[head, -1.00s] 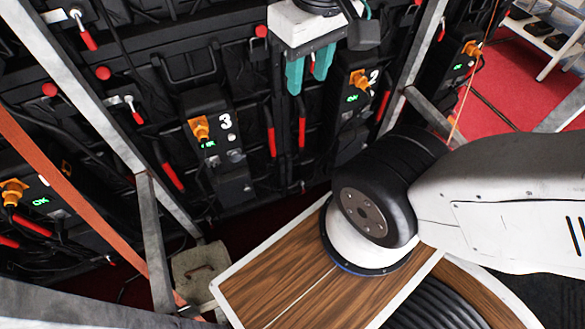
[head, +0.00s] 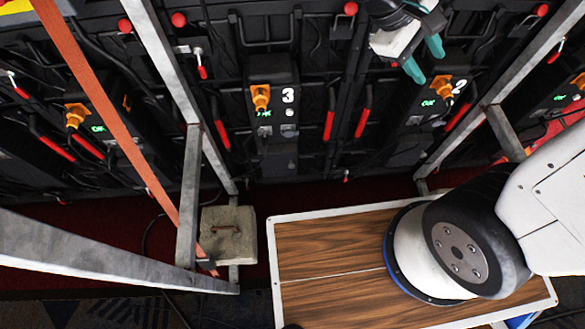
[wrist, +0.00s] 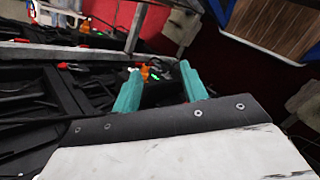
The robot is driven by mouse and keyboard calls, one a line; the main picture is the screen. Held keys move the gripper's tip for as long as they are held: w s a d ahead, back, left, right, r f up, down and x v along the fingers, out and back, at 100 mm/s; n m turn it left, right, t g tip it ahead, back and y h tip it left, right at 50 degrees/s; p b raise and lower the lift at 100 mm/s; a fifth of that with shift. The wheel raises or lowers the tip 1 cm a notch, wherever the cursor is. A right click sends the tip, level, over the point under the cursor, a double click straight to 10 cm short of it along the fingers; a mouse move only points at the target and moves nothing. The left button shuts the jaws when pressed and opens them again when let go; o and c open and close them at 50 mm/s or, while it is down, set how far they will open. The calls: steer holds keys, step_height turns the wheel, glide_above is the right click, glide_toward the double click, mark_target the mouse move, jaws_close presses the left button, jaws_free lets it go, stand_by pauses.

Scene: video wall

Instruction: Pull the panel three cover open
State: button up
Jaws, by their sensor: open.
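The panel three cover (head: 274,112) is a black box on the back of the video wall, marked with a white 3. It carries an orange connector and a small green display, and it looks closed. My gripper (head: 424,58) is at the upper right of the head view, to the right of and apart from panel three, above the panel marked 2. Its two teal fingers are spread with nothing between them. In the wrist view my gripper (wrist: 158,90) also shows open, with an orange connector and green display beyond the fingers; that panel's number cannot be read.
Panel two's box (head: 436,105) is at the right. Grey metal struts (head: 172,75) slant on both sides of panel three, with an orange strap (head: 110,110) at the left. A concrete weight (head: 228,236) sits on the floor. Red handles (head: 328,125) flank the box.

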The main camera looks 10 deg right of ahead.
steer(key=w+a+f+n+t+h, duration=0.4)
steer(key=w+a+f+n+h, duration=0.1)
steer(key=w+f+n, duration=0.3)
steer(key=n+t+y, duration=0.5)
steer(key=n+t, duration=0.6)
steer(key=n, duration=0.3)
glide_above(291, 167)
steer(key=d, duration=0.4)
step_height(291, 167, down, 27)
steer(key=s+a+f+n+y, duration=0.2)
steer(key=s+f+n+y, duration=0.2)
steer(key=f, duration=0.4)
steer(key=s+a+f+n+y, duration=0.2)
steer(key=s+f+n+y, duration=0.15)
steer(key=f, duration=0.45)
steer(key=shift+t+y, duration=0.25)
steer(key=shift+t, duration=0.05)
steer(key=shift+x, duration=3.4)
jaws_close()
steer(key=shift+a, duration=0.1)
